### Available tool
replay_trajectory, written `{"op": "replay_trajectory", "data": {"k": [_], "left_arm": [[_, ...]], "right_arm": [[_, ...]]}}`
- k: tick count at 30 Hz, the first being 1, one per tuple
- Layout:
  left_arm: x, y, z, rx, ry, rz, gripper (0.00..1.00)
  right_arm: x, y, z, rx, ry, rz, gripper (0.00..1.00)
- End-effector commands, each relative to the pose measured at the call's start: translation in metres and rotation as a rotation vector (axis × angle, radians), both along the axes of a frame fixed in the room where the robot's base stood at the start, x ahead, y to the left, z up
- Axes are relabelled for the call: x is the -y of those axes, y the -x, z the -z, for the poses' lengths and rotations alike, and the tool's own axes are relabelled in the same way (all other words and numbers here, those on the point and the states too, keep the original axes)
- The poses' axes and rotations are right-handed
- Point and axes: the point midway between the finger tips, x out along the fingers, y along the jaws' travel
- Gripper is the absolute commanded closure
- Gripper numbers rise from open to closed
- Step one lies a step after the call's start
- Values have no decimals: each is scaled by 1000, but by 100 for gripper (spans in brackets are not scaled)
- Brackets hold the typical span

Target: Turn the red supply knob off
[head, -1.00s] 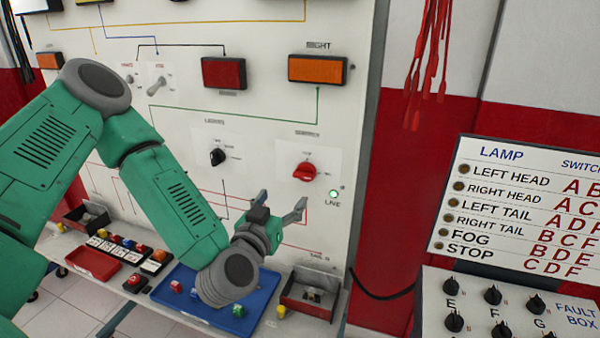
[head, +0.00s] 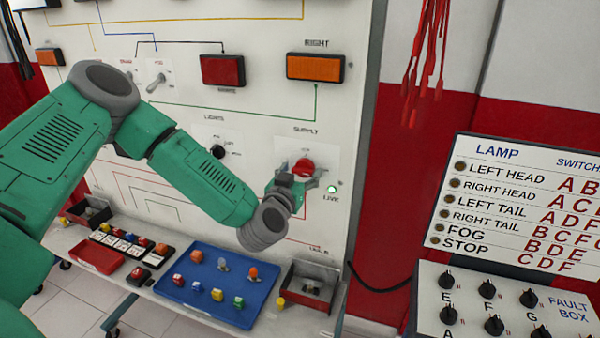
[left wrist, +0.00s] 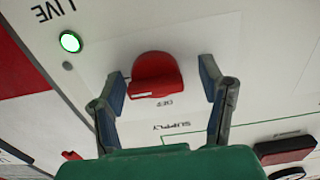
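The red supply knob (head: 303,168) is on the white panel under the SUPPLY label. In the left wrist view the knob (left wrist: 155,76) stands between the two fingers, with the word OFF beside it. My left gripper (head: 298,178) is at the panel, just below the knob in the head view. In the left wrist view my left gripper (left wrist: 162,88) is open, with a visible gap on each side of the knob. The green LIVE light (head: 331,189) is lit to the lower right of the knob. My right gripper is not in view.
The black lights knob (head: 218,151) is to the left on the panel. A blue tray (head: 185,295) with small coloured pieces and a grey bin (head: 325,275) stand on the ledge below. A fault box (head: 500,310) is at the lower right.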

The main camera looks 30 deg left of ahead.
Motion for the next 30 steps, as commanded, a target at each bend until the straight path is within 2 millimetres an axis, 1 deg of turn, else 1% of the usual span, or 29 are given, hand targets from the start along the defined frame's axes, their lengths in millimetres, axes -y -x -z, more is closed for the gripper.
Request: {"op": "replay_trajectory", "data": {"k": [1, 2, 3, 4, 14, 19, 23, 30], "left_arm": [[1, 0, 0, 0, 0, 1, 56], [1, 0, -1, 0, 0, 1, 67], [1, 0, -1, 0, 0, 1, 81], [1, 0, 0, 0, 0, 1, 86], [-1, 0, 0, 4, 13, 5, 86], [-1, 0, 0, 16, 59, 3, 86], [-2, 0, 1, 34, 131, 1, 86], [-2, 0, 2, 83, 330, 0, 86]], "right_arm": [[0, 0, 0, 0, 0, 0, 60], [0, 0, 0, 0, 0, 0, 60], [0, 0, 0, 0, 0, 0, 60], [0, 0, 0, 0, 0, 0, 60], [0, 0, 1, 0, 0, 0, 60], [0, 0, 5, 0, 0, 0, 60], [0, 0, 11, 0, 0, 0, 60], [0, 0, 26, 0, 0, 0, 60]]}}
